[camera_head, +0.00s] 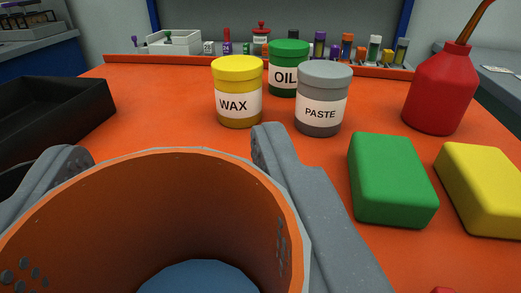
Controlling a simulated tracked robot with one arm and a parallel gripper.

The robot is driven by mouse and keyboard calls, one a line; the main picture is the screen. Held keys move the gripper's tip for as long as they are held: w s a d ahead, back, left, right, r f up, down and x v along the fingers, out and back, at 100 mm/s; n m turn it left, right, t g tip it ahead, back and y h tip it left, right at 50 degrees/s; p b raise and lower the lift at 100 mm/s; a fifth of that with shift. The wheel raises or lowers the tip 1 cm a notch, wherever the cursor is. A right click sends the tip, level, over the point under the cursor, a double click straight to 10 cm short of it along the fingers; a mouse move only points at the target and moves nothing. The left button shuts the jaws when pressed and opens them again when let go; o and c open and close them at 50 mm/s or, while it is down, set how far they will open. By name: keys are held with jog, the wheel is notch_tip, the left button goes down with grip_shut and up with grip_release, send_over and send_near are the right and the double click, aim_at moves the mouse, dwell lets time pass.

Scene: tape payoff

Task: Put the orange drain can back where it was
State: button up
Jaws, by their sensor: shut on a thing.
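The orange drain can (283,214) fills the lower left of the view, close to the camera. I look into its open top and see its orange inner wall and something blue at the bottom. Small dark holes show in its wall. My gripper (165,145) has one grey finger on each side of the can and is shut on it. The can is in front of the jars, over or on the orange tabletop (185,130); its base is hidden, so I cannot tell if it touches.
Yellow WAX (238,85), green OIL (288,60) and grey PASTE (322,90) jars stand ahead. A red oil can (440,95), green block (390,178) and yellow block (485,185) are at right. A black tray (55,110) is at left. Bare tabletop lies between tray and jars.

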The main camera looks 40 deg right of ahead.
aim_at(225, 260)
jog(key=shift+w+d+f, duration=0.1)
jog(key=shift+w+d, duration=0.65)
jog(key=shift+d, duration=0.35)
jog(key=shift+d+f+b, duration=0.1)
jog(key=shift+f+b, duration=0.25)
jog(key=shift+b, duration=0.05)
jog(key=shift+f+b, duration=0.55)
jog(key=shift+f, duration=0.85)
jog(key=shift+f, duration=0.15)
jog(key=o, duration=1.1)
jog(key=shift+c, duration=0.2)
jog(key=shift+r, duration=0.2)
